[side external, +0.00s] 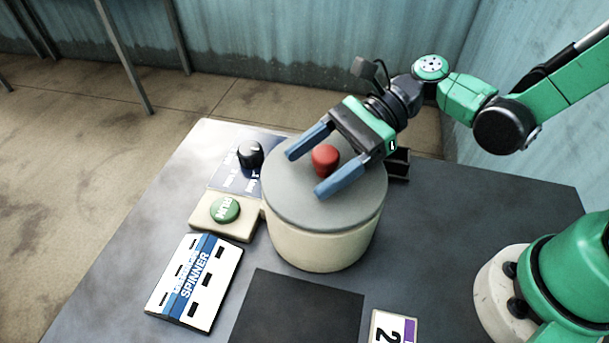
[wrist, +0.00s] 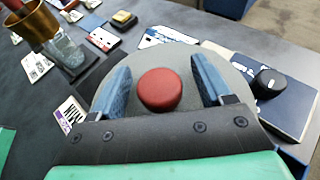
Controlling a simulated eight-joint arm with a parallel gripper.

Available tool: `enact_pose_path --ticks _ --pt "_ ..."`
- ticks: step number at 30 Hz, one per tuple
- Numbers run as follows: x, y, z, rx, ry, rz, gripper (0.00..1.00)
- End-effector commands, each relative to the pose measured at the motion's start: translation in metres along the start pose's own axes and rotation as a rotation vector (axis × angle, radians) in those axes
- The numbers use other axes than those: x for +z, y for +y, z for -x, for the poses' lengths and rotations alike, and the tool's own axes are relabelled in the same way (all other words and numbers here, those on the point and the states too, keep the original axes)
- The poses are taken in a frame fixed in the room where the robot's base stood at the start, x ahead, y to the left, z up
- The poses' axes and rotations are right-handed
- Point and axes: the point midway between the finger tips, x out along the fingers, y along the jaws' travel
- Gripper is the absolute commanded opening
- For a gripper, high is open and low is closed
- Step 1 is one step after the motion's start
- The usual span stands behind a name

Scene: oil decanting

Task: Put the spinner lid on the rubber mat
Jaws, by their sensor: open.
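The spinner lid (side external: 290,197) is a grey disc with a red knob (side external: 325,159) at its middle. It sits on top of the cream round spinner body (side external: 318,248). My gripper (side external: 317,172) is open, with one blue finger on each side of the red knob. In the wrist view the red knob (wrist: 160,89) stands between the two fingers, with a gap on both sides. The black rubber mat (side external: 297,308) lies flat and bare on the table, in front of the spinner in the side view.
A panel with a black dial (side external: 250,154) and a green button (side external: 225,209) adjoin the spinner on the left. A white and blue SPINNER box (side external: 196,282) lies at front left. A number card (side external: 390,328) lies right of the mat. The wrist view shows a brass-coloured vessel (wrist: 32,25).

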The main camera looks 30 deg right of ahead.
Motion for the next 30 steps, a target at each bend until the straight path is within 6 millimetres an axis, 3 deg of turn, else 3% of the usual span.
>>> enact_pose_path --ticks 7,10,25,30 --pt "0.000 -0.001 0.038 -0.006 0.000 -0.002 0.72" --pt "0.000 0.000 0.048 -0.003 0.000 -0.001 0.78" --pt "0.001 0.000 0.051 -0.001 0.000 0.000 0.78" --pt "0.015 0.000 0.057 -0.001 0.000 0.000 0.78"
